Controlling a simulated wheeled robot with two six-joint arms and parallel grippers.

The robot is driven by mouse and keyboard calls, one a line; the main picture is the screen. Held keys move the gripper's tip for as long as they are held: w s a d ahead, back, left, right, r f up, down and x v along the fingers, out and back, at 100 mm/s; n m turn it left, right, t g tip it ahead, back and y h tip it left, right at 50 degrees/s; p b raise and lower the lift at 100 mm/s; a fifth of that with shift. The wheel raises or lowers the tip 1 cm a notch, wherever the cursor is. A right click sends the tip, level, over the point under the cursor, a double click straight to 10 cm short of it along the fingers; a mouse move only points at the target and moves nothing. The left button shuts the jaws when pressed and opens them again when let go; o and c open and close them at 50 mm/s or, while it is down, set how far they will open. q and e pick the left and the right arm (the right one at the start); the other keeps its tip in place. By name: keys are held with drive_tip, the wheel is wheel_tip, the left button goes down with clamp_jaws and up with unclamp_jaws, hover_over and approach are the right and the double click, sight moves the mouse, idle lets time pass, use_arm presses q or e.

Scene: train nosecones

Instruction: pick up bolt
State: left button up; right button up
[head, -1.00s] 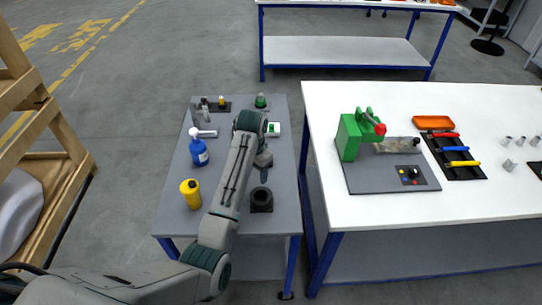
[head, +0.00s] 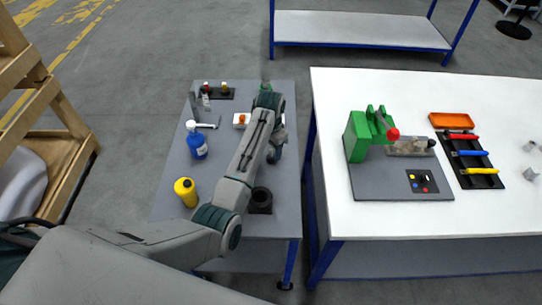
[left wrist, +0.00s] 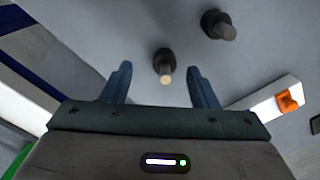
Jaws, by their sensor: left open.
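In the left wrist view a bolt (left wrist: 164,66), with a dark thick part and a pale round end, shows between my open left fingers (left wrist: 158,74), apart from both. A second bolt (left wrist: 219,26) lies farther up and to the right, outside the fingers. Both are on or over a grey surface. In the head view my left gripper (head: 275,154) hangs low over the right side of the grey table (head: 226,165). My arm hides both bolts there. My right gripper is not in view.
A black ring-shaped holder (head: 261,199), a yellow bottle (head: 186,191) and a blue bottle (head: 196,142) stand near my left arm. A white block with an orange part (head: 241,120) is behind it. The white bench (head: 440,215) on the right holds a green fixture (head: 357,137).

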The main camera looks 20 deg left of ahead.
sight(271, 150)
use_arm(q)
drive_tip(key=f, duration=0.2)
drive_tip(key=w+f+p, duration=0.1)
drive_tip(key=f, duration=0.1)
drive_tip(key=shift+a, duration=0.1)
drive_tip(key=shift+f+p, duration=0.35)
drive_tip(key=shift+f, duration=0.2)
drive_tip(key=c, duration=1.1)
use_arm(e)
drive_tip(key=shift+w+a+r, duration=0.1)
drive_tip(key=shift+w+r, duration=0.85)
